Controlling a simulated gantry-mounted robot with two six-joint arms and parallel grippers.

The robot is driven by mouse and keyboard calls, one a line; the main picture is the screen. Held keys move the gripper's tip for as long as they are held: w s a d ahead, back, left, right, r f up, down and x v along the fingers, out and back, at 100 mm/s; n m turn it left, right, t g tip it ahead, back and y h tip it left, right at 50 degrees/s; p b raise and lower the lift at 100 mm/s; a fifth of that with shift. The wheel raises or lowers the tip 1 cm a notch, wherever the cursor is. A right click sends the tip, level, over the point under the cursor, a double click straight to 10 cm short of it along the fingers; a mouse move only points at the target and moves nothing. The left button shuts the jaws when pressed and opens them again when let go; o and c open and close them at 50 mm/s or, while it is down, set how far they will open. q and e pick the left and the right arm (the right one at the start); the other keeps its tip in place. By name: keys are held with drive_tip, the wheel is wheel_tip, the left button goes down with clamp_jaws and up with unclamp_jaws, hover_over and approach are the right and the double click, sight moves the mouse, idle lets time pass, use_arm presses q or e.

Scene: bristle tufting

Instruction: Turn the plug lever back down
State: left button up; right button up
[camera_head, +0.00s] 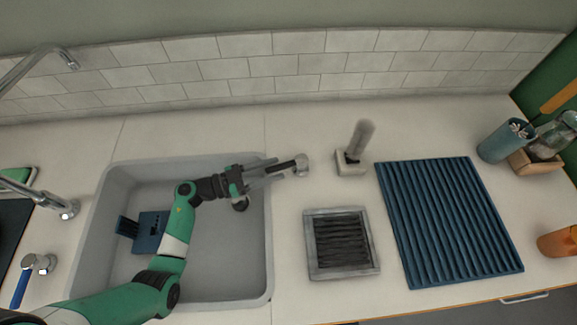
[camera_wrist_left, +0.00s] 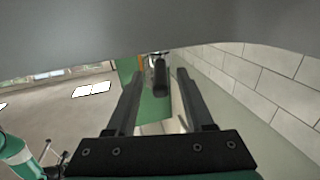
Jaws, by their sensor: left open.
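The plug lever is a short black handle (camera_head: 281,167) on a round metal base (camera_head: 302,164), on the counter just right of the sink's right rim. In the head view the handle extends left from the base. My left gripper (camera_head: 273,168) comes from over the sink, with its two fingers open around the handle's free end. In the left wrist view the dark end of the lever (camera_wrist_left: 160,75) shows between the spread fingers (camera_wrist_left: 158,85), with gaps on both sides. My right gripper is not in view.
The grey sink (camera_head: 235,255) holds a blue piece (camera_head: 150,232). Right of the lever stand a white holder with an upright grey cylinder (camera_head: 361,138), a framed ribbed tray (camera_head: 311,250) and a blue ribbed mat (camera_head: 450,225). A tiled wall (camera_head: 300,70) runs behind.

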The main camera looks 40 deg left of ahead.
sight(287, 163)
use_arm(q)
drive_tip(key=b+x, duration=0.1)
drive_tip(key=x, duration=0.4)
clamp_jaws()
drive_tip(key=shift+a+r, duration=0.1)
idle(1.2)
